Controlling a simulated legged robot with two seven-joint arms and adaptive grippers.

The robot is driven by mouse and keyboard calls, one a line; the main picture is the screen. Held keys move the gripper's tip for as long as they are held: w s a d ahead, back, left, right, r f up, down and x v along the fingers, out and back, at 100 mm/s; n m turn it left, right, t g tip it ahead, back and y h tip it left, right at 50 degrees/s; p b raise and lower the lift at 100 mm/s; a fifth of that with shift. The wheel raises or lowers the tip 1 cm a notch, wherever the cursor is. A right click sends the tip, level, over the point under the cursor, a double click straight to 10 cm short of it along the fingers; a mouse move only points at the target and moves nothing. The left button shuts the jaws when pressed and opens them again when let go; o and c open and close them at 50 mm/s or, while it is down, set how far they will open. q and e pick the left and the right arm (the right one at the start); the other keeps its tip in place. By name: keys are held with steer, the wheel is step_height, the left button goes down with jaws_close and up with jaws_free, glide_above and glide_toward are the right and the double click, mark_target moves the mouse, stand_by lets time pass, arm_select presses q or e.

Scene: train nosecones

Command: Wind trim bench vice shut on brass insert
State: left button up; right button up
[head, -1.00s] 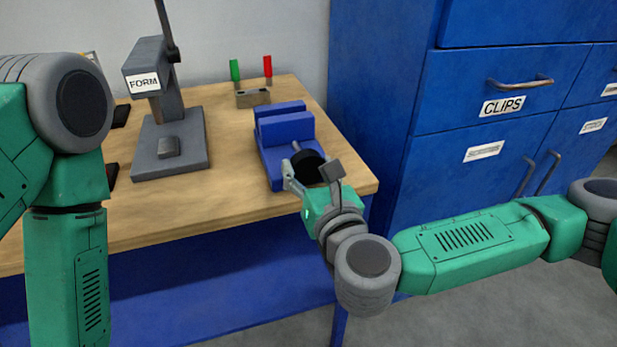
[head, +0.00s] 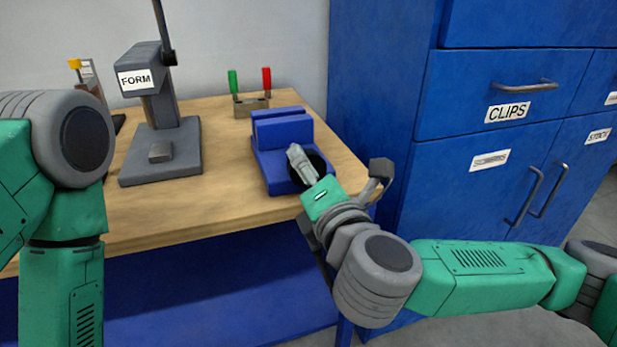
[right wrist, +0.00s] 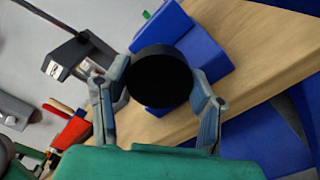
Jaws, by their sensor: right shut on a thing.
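The blue bench vice (head: 283,130) stands on the right part of the wooden bench, its two upright jaw blocks close together. Its round black knob (head: 313,168) faces me. My right gripper (right wrist: 160,88) has its fingers on either side of the black knob (right wrist: 160,80) and is shut on it. In the head view my right gripper (head: 305,168) partly covers the knob. I cannot make out a brass insert; the space between the jaws is hidden. My left arm shows at the left edge of the head view, but its gripper is out of frame.
A grey press marked FORM (head: 150,110) stands left of the vice on the wooden bench (head: 225,205). A small holder (head: 252,104) with green and red handles is behind the vice. Blue cabinets (head: 470,130) with drawers stand close on the right.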

steer(key=shift+f+m, duration=0.4)
steer(key=shift+m, duration=0.1)
steer(key=shift+b, duration=0.3)
steer(key=o, duration=1.2)
steer(key=shift+c, duration=0.2)
steer(key=shift+w+r, duration=0.1)
steer(key=shift+r, duration=0.05)
steer(key=shift+r, duration=0.15)
steer(key=v, duration=0.7)
steer(key=shift+s+d, duration=0.15)
steer(key=shift+s, duration=0.05)
